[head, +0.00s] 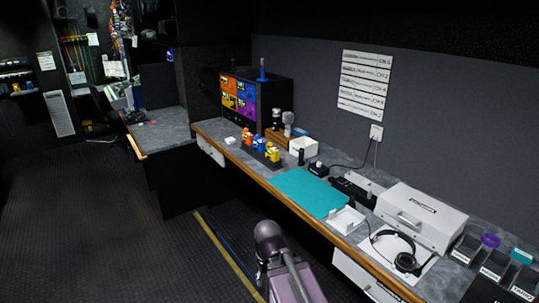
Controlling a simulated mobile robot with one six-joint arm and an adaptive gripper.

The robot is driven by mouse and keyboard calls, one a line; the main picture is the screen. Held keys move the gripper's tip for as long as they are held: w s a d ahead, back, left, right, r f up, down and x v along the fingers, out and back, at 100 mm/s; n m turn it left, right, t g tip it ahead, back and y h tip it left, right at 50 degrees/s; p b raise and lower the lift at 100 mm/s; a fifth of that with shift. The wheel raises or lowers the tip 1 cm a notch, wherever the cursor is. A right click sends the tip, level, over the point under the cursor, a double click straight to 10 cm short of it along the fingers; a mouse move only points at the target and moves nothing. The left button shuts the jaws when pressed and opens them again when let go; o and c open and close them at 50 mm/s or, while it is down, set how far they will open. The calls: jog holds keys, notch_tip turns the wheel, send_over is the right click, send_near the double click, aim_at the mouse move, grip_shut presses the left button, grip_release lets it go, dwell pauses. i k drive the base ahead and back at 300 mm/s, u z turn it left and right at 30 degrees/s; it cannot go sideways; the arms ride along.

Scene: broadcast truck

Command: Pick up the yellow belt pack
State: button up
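A row of small coloured packs stands in a dark rack (264,157) on the long worktop, in front of the monitor. The yellow pack (273,154) is at the near right end of the row and looks upright. A blue-and-yellow pack (260,145) and an orange pack (246,136) stand beside it to the left. They are small here, so fine detail is unclear. Part of my arm shows at the bottom centre, over the floor and short of the worktop. My gripper is not in view, so I cannot tell its state.
A teal mat (309,191) lies right of the rack, with a white tray (346,220) beyond it. A white box (303,147) and a microphone (288,122) stand behind the packs. Headphones (405,259) and a white case (421,214) occupy the right. Floor (130,240) is clear at left.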

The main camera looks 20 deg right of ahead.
aim_at(272, 150)
jog(key=i, duration=1.55)
jog(key=z, duration=0.05)
